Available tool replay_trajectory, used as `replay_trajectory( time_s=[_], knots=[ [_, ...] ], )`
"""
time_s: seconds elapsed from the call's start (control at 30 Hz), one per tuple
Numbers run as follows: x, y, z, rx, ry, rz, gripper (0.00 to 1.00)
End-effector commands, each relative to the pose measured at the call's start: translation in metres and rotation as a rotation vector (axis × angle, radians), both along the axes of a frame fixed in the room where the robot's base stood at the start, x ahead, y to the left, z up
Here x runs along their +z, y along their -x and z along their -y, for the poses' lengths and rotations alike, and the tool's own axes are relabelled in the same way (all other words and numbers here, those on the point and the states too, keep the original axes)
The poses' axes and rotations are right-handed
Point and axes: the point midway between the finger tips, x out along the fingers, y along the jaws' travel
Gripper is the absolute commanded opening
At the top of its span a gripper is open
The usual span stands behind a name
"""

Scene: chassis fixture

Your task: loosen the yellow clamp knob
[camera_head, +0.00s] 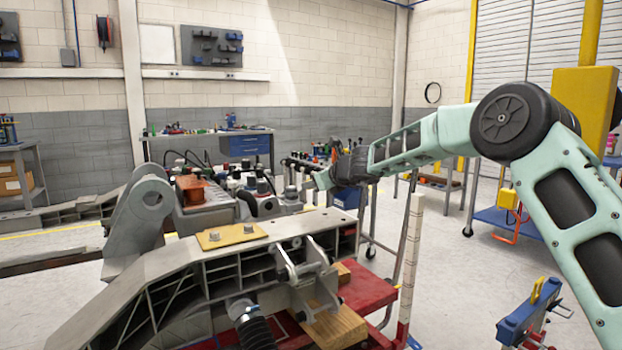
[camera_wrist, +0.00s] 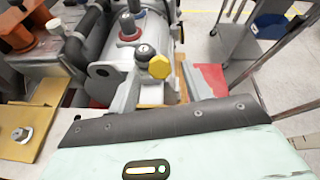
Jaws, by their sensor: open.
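The yellow clamp knob (camera_wrist: 159,66) shows in the wrist view, just above the middle of the picture. It is faceted and sits beside a round dark-topped knob (camera_wrist: 146,51) on a grey metal fixture (camera_wrist: 107,72). My gripper (camera_head: 322,180) shows small in the head view, over the far right side of the fixture, at the end of my pale green arm. It is open, with nothing seen in it. It looks apart from the yellow knob, which I cannot make out in the head view.
A large grey chassis casting (camera_head: 150,272) with a yellow plate (camera_head: 232,237) fills the near left. A red stand (camera_head: 372,296) with wooden blocks is under it. A blue clamp tool (camera_head: 530,310) stands at the near right. Open floor lies at right.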

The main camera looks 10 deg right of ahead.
Motion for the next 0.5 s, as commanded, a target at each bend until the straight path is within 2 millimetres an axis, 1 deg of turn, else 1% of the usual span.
replay_trajectory(
  time_s=[0.03,0.1,0.2,0.3,0.5],
  knots=[
    [-0.001,-0.007,-0.003,0.001,-0.001,-0.002,0.49],
    [-0.003,-0.014,-0.006,0.001,0.0,-0.001,0.49],
    [-0.007,-0.021,-0.008,0.001,0.0,-0.001,0.49],
    [-0.01,-0.026,-0.01,0.001,0.001,-0.001,0.49],
    [-0.012,-0.028,-0.011,0.001,0.002,0.001,0.49]
  ],
)
